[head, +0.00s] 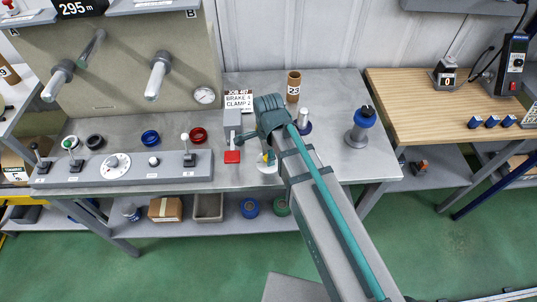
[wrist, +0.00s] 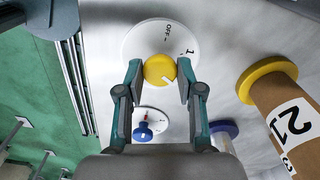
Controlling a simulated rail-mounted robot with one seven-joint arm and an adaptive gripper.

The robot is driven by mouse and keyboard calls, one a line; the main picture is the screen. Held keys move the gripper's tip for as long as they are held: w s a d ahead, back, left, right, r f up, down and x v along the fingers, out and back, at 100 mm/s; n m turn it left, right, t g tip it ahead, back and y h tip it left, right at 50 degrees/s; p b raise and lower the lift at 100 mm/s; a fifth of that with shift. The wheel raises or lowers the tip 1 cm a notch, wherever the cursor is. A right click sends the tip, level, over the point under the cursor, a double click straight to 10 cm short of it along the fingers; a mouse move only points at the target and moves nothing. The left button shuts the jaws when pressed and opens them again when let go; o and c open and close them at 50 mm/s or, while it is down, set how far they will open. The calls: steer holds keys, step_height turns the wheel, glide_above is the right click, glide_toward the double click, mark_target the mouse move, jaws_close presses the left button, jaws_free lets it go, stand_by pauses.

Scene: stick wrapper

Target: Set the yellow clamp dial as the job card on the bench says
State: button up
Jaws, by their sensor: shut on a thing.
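The yellow clamp dial (wrist: 159,68) sits on a round white plate (wrist: 132,38) in the wrist view. My gripper (wrist: 160,75) is shut on it, one finger on each side. A white mark on the dial points to the lower right, toward the right finger. "OFF" and "1" show on the plate above and to the upper right; other marks there are hidden. In the head view my arm covers most of the dial, and the white plate (head: 267,167) shows beside it. The job card (head: 239,101) stands behind on the bench and appears to read "BRAKE 4, CLAMP 2".
A lever with a red end (head: 232,156) stands just left of the dial. A blue knob (wrist: 143,130) sits near my gripper. A grey control box (head: 130,172) fills the bench's left.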

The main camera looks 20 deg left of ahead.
steer(key=shift+w, duration=0.1)
steer(key=o, duration=1.2)
steer(key=shift+c, duration=0.2)
steer(key=shift+r, duration=0.15)
step_height(320, 180, up, 12)
steer(key=shift+d, duration=0.1)
